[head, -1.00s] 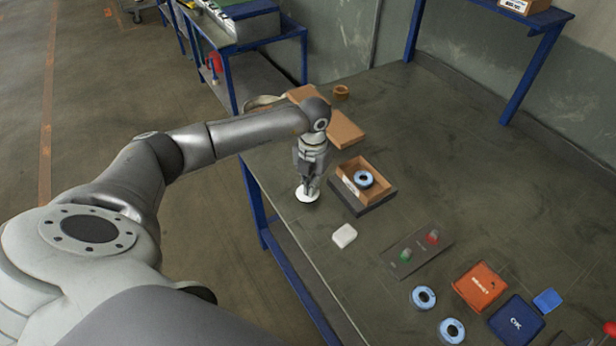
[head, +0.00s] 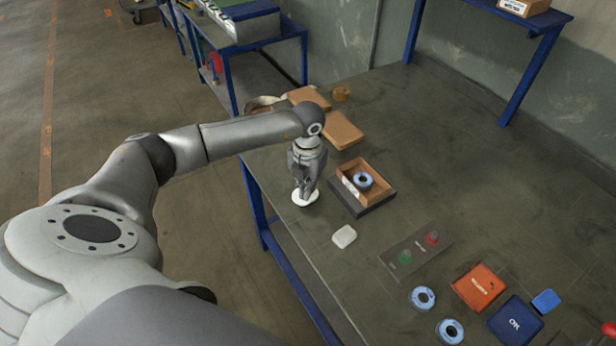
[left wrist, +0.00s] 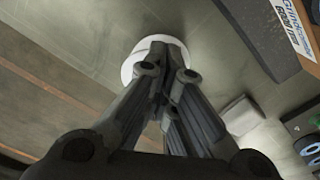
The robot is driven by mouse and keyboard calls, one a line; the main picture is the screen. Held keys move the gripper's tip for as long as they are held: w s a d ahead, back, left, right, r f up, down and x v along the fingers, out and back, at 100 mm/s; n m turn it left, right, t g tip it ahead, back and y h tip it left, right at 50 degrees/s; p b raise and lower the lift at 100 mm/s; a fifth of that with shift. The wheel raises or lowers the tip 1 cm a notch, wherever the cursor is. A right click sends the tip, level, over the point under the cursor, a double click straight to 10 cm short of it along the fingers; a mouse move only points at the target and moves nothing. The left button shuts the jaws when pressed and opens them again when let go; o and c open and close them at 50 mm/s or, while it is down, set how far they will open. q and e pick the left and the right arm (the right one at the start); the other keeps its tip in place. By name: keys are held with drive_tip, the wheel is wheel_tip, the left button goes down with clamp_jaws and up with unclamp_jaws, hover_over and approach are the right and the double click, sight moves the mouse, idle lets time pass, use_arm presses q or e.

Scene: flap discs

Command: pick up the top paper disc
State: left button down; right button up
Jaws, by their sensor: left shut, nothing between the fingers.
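A white round disc (head: 299,199) lies on the dark workbench near its left edge. Whether it is one disc or a stack of several is too small to tell. My left gripper (head: 305,194) points down over it with its fingers shut and empty. In the left wrist view the closed fingertips (left wrist: 166,44) hide the middle of the white disc (left wrist: 131,68), whose rim shows around them. Whether the tips touch the disc cannot be told. My right gripper is not in view.
Right of the gripper is an open cardboard box (head: 380,175) with a blue-rimmed disc (head: 363,180) in it. A white block (head: 344,236) lies in front. A panel with green and red buttons (head: 416,252), two blue ring discs, an orange box (head: 480,288) and a navy box (head: 515,321) lie further right.

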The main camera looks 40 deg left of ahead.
use_arm(q)
drive_tip(key=shift+r+p, duration=1.85)
drive_tip(key=shift+r, duration=1.2)
